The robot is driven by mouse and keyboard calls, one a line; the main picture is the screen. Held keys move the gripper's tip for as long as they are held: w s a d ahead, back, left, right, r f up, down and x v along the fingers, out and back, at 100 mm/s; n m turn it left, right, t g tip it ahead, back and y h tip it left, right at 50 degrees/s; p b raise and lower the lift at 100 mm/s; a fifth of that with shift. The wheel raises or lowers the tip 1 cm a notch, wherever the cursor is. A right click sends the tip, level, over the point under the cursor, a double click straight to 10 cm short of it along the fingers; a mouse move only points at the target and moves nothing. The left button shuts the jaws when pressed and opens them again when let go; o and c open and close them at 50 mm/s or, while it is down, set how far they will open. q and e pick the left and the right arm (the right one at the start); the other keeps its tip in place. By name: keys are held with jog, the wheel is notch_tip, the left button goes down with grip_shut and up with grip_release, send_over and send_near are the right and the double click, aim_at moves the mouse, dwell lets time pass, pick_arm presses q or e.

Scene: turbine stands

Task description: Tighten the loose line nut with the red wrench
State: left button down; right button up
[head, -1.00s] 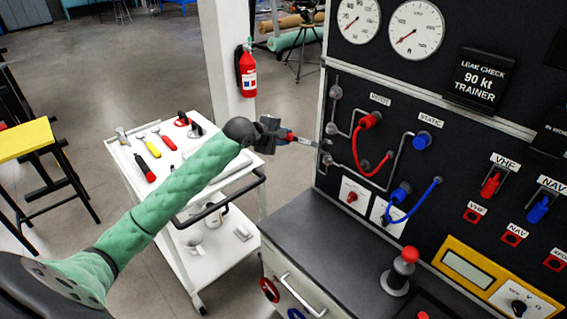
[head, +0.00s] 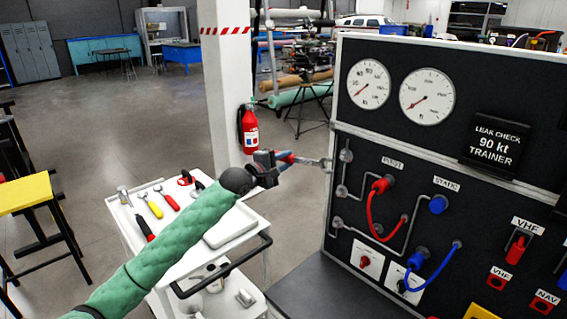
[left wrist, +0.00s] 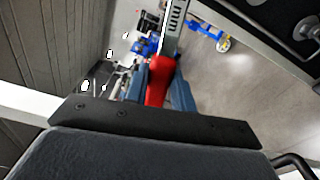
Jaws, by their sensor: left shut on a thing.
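My left gripper (head: 267,166) is shut on the red wrench (head: 287,158) and holds it in the air above the cart, left of the black test panel (head: 408,143). The wrench's silver open end (head: 325,164) points right, close to the panel's left edge beside the upper of several grey line fittings (head: 346,155); I cannot tell whether it touches. More fittings (head: 341,190) sit below it. Which nut is loose does not show. In the left wrist view the red handle (left wrist: 159,82) lies between the blue finger pads. My right gripper is out of view.
A white cart (head: 232,229) with hand tools stands left of the panel. Red and blue hoses (head: 370,215) loop from the panel front. A dark bench top (head: 318,290) lies below. A pillar with a fire extinguisher (head: 249,129) stands behind.

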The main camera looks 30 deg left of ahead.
aim_at(286, 159)
pick_arm(q)
jog(key=shift+w+d+r, duration=0.1)
jog(key=shift+w+d, duration=0.45)
jog(key=shift+w, duration=0.6)
jog(key=shift+w+d, duration=0.1)
jog(key=shift+w, duration=0.2)
jog(key=shift+w+d, duration=0.25)
jog(key=shift+w, duration=0.2)
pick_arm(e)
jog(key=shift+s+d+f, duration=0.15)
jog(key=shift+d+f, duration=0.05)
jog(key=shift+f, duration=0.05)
pick_arm(q)
jog(key=shift+a, duration=0.1)
jog(key=shift+w+p, duration=0.15)
jog(key=shift+p, duration=0.35)
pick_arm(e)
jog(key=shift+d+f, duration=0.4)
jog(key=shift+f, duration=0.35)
